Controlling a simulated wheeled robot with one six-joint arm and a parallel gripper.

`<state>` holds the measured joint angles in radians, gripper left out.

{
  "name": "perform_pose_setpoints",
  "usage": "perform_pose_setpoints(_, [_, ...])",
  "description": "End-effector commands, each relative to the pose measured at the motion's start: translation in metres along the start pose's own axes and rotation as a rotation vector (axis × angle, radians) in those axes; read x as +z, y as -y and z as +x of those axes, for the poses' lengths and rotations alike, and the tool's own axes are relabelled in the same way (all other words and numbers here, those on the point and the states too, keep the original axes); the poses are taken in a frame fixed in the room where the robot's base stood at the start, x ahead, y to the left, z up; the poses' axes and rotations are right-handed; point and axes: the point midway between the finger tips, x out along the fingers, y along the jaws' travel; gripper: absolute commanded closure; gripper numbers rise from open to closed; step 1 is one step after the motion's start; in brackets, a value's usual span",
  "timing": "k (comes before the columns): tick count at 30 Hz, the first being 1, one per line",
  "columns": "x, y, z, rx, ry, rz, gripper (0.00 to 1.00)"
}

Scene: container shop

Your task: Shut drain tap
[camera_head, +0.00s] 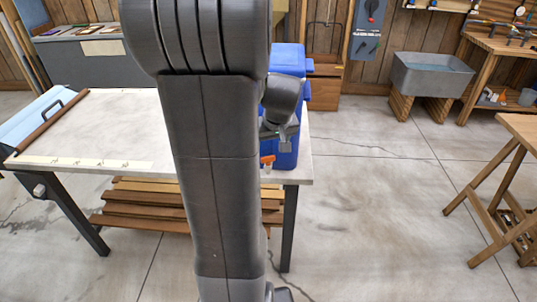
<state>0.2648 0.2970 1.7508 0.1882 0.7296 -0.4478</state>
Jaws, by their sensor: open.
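A blue container (287,60) stands at the right end of the pale worktable (110,125), partly hidden behind my arm. An orange tap handle (267,159) shows low at the front of the container, with a small pale spout under it. My arm hides what lies left of the tap. My gripper (284,147) is in front of the container, just above and to the right of the tap. It is open, with a visible gap to the tap handle. The handle is small, and I cannot tell its exact turn.
Wooden slats (135,215) lie on a shelf under the worktable. A grey stone sink (432,75) on wooden legs stands at the back right. A wooden table (520,130) is at the right edge. The concrete floor between is clear.

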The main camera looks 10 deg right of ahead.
Motion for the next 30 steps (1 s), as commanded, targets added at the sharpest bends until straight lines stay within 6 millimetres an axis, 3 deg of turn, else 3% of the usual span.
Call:
perform_pose_setpoints(6, [0.001, 0.0, 0.041, -0.002, 0.004, 0.001, 0.36])
perform_pose_setpoints(12, [0.0, 0.0, 0.065, -0.001, 0.002, -0.001, 0.36])
perform_pose_setpoints(26, [0.0, 0.0, 0.076, 0.0, 0.0, -0.001, 0.36])
perform_pose_setpoints(30, [0.0, 0.0, 0.076, 0.0, 0.0, -0.001, 0.6])
